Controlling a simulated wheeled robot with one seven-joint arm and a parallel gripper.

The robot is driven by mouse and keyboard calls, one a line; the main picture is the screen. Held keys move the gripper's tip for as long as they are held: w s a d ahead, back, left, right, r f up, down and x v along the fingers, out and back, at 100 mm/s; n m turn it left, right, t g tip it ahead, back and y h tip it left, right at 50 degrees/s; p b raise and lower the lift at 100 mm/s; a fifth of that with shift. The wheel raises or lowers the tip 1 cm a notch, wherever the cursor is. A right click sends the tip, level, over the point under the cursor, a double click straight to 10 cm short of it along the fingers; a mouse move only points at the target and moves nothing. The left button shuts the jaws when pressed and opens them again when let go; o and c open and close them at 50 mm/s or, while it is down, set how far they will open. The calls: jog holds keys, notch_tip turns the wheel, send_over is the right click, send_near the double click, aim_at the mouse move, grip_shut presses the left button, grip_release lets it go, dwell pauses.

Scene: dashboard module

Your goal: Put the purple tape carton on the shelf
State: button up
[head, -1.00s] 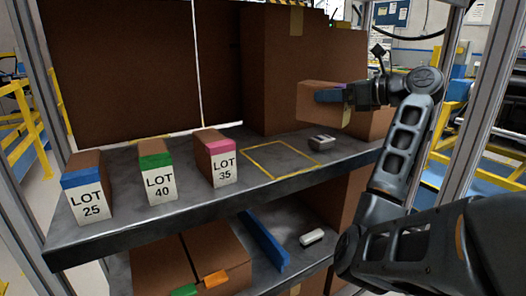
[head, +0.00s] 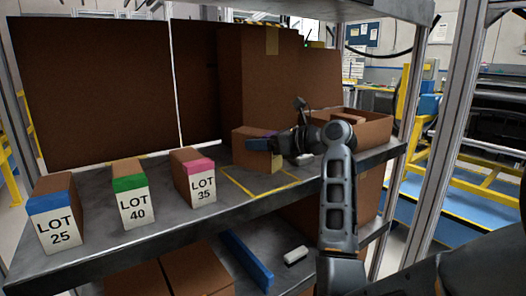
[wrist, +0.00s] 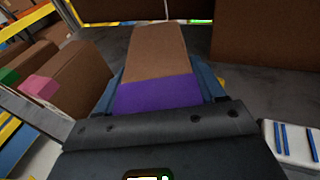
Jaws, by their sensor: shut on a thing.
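The purple tape carton (head: 247,156) is a brown box with a purple band (wrist: 157,94) across its near end in the wrist view. My gripper (head: 266,144) is shut on it, with a blue finger on each side. The carton is over the back part of a yellow outlined square (head: 277,190) on the upper shelf (head: 185,223). It looks level, low over or on the surface; I cannot tell whether its underside touches. The rest of the outline is bare.
Cartons with pink (head: 198,166), green (head: 128,184) and blue (head: 50,203) tape stand in a row to the left. Large brown boxes (head: 258,92) stand behind. An open box (head: 375,130) is at right. A white object (wrist: 292,142) lies beside my gripper.

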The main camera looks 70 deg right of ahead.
jog(key=shift+f, duration=1.15)
jog(key=shift+f, duration=0.1)
jog(key=o, duration=1.4)
jog(key=shift+f, duration=0.1)
jog(key=shift+s+r, duration=0.15)
jog(key=shift+r, duration=0.05)
jog(key=v, duration=1.1)
jog(key=shift+s+a+r, duration=0.1)
jog(key=shift+s, duration=0.25)
